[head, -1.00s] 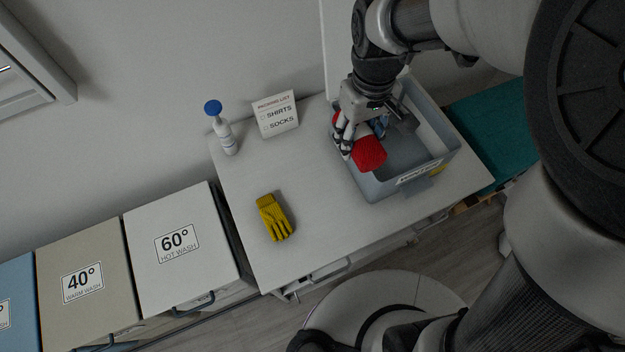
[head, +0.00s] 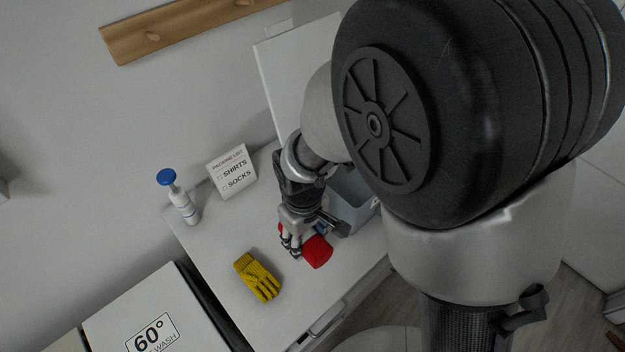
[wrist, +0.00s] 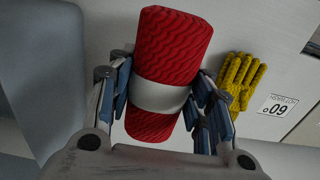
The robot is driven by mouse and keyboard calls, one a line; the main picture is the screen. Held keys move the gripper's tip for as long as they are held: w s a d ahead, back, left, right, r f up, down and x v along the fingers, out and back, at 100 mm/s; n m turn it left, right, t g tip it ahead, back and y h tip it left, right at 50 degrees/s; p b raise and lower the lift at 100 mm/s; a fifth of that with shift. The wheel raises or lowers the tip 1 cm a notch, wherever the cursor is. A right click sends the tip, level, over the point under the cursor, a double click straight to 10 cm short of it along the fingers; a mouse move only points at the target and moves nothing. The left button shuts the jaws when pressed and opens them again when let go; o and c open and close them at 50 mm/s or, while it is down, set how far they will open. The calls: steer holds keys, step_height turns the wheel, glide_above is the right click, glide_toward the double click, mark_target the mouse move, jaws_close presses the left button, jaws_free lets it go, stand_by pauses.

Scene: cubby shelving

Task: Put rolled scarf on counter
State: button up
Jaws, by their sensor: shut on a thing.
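The rolled scarf (head: 318,251) is red with a pale band around its middle. My gripper (head: 291,243) is shut on it. In the wrist view the scarf (wrist: 172,45) lies between the two fingers (wrist: 158,98), which close on the pale band from both sides. The scarf is over the white counter (head: 221,276), left of the grey bin. I cannot tell whether it touches the counter top. In the head view my gripper hides part of the scarf.
A yellow glove (head: 258,278) lies on the counter just left of the scarf. A grey bin (head: 352,203) stands to the right, partly hidden by my arm. A white bottle with blue cap (head: 181,203) and a packing-list sign (head: 232,172) stand at the back. The counter's left part is clear.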

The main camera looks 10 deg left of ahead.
steer(key=shift+f+b, duration=0.85)
steer(key=shift+f, duration=1.8)
steer(key=shift+f, duration=0.2)
steer(key=o, duration=1.1)
